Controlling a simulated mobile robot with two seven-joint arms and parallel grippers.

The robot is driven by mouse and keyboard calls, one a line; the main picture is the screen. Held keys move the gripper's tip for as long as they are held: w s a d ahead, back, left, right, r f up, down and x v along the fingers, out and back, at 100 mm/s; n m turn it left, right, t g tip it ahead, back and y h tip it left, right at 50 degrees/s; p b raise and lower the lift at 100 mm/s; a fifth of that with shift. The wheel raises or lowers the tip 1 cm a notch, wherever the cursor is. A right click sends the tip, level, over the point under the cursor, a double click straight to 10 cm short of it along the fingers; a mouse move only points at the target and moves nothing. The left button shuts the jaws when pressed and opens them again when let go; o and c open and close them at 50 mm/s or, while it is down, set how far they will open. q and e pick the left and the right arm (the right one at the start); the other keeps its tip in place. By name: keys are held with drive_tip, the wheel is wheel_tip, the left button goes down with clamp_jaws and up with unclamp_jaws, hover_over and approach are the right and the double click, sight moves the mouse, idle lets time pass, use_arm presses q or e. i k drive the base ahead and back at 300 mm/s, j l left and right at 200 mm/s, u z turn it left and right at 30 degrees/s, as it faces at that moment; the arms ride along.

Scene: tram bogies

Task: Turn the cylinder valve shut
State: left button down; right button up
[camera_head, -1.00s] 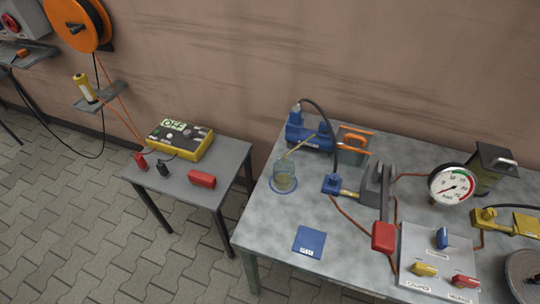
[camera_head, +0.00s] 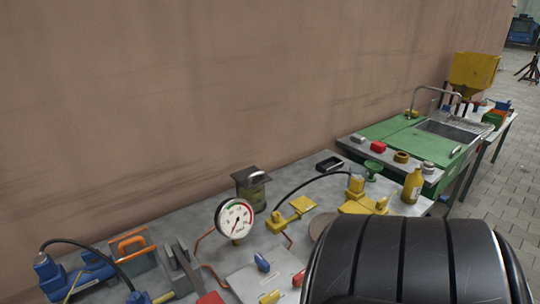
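The valve panel (camera_head: 243,286) is a pale plate at the bottom of the head view. It bears a yellow handle (camera_head: 269,297), a red handle (camera_head: 299,278) and a blue handle (camera_head: 262,262). The yellow handle is partly cut by the bottom edge, and its label is not visible now; in the earlier frame the label by it seems to read "cylinder". A round white gauge (camera_head: 235,219) stands behind the panel, with its needle visible. Neither of my grippers is in view.
A blue pump (camera_head: 80,274) and an orange-handled grey box (camera_head: 134,249) stand at left. A yellow pump (camera_head: 362,200), a yellow bottle (camera_head: 412,187) and a green sink bench (camera_head: 425,146) are at right. A large black ribbed form close up hides the lower right.

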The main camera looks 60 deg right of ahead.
sight(264, 266)
drive_tip(key=z, duration=2.35)
